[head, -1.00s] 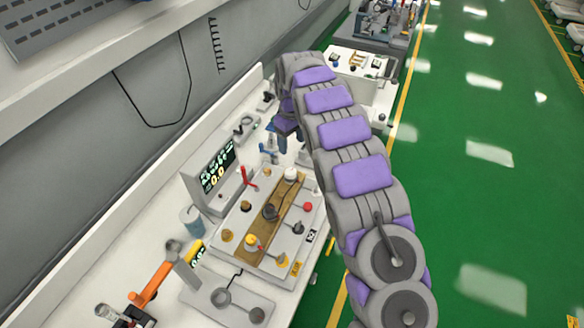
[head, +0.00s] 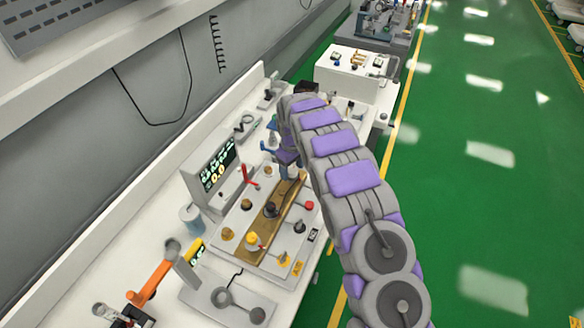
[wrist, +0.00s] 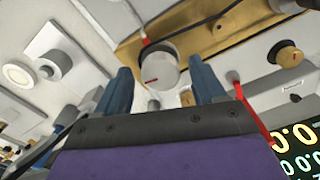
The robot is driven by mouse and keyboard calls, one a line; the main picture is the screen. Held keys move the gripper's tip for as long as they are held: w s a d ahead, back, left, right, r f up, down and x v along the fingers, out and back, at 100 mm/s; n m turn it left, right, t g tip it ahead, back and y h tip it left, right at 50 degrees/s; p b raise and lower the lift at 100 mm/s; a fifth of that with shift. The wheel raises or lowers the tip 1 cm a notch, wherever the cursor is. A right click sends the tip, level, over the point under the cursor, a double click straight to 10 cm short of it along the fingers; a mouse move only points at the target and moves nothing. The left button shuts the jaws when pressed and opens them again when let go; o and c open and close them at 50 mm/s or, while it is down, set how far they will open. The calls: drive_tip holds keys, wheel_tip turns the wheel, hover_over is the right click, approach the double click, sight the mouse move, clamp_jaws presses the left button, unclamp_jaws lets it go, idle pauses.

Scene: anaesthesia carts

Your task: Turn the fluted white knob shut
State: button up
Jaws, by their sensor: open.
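In the wrist view the white knob (wrist: 162,70), round with a short red mark on its face, sits at the edge of a brass strip (wrist: 205,38). My gripper's two blue fingers (wrist: 161,80) are open, one on each side of the knob in the picture. I cannot tell whether they touch it, and its fluting is not clear. In the head view my gripper (head: 279,160) is over the far end of the brass strip (head: 266,225) on the panel and hides the knob there.
A red lever (head: 249,176), a black knob (head: 270,210), a yellow knob (head: 252,239) and a red knob (head: 309,205) stand on the panel nearby. A display (head: 218,168) stands to the left. Green floor (head: 460,200) is free at the right.

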drive_tip(key=shift+c, duration=0.2)
drive_tip(key=c, duration=1)
drive_tip(key=shift+m, duration=0.4)
drive_tip(key=m+p, duration=0.1)
drive_tip(key=m, duration=0.1)
drive_tip(key=shift+m, duration=0.3)
drive_tip(key=m+p, duration=0.1)
drive_tip(key=m, duration=0.3)
drive_tip(key=shift+m, duration=0.3)
drive_tip(key=m+p, duration=0.1)
drive_tip(key=m, duration=0.3)
drive_tip(key=shift+a+m+p, duration=0.1)
drive_tip(key=shift+m+p, duration=0.3)
drive_tip(key=shift+m, duration=1.7)
